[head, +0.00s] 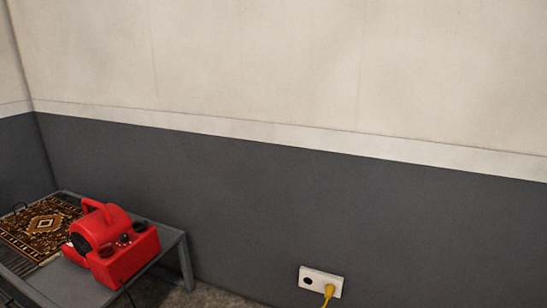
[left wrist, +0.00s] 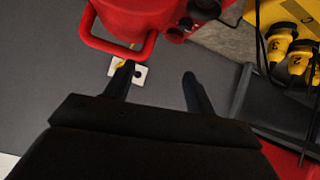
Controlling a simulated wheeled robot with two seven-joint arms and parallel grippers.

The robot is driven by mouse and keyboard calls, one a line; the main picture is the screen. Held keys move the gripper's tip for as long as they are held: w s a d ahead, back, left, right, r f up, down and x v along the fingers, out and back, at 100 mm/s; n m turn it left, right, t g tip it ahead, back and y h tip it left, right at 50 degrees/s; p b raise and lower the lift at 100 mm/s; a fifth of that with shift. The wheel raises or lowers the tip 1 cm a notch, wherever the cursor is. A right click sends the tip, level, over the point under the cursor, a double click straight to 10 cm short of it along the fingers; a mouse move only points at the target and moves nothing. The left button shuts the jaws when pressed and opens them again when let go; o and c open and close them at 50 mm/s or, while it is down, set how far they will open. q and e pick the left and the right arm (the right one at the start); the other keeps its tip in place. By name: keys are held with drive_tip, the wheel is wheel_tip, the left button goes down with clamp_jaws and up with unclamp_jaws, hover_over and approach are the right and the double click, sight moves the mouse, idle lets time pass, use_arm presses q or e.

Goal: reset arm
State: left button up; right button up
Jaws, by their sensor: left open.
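My left gripper (left wrist: 158,70) is open in the left wrist view, with its two dark fingers apart and nothing between them. A red blower (head: 122,248) with a handle stands on a grey table in the head view. It also shows at the top of the left wrist view (left wrist: 140,18), beyond the fingertips. My left gripper does not show in the head view, and my right gripper shows in neither view.
A white wall socket (head: 321,281) holds a yellow plug (head: 328,293). A patterned rug (head: 40,226) lies on the grey table (head: 172,245). Yellow connectors (left wrist: 279,45) stand at the right of the wrist view. The wall above is bare.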

use_arm(q)
drive_tip(key=s+f+g, duration=0.1)
drive_tip(key=s+f, duration=0.4)
drive_tip(key=s, duration=0.5)
drive_tip(key=s+f+g, duration=0.2)
drive_tip(key=s+f, duration=0.3)
drive_tip(key=s, duration=0.5)
drive_tip(key=s+a+r+g+y+p, duration=0.1)
drive_tip(key=r+p, duration=0.7)
drive_tip(key=r, duration=1.3)
drive_tip(key=s+a+r+g+y+p, duration=0.1)
drive_tip(key=a+r+g+p, duration=0.2)
drive_tip(key=r, duration=1.9)
drive_tip(key=a+p, duration=0.3)
drive_tip(key=p, duration=0.3)
drive_tip(key=shift+s+a+g+p, duration=0.2)
drive_tip(key=shift+g+p, duration=0.1)
drive_tip(key=shift+g, duration=0.1)
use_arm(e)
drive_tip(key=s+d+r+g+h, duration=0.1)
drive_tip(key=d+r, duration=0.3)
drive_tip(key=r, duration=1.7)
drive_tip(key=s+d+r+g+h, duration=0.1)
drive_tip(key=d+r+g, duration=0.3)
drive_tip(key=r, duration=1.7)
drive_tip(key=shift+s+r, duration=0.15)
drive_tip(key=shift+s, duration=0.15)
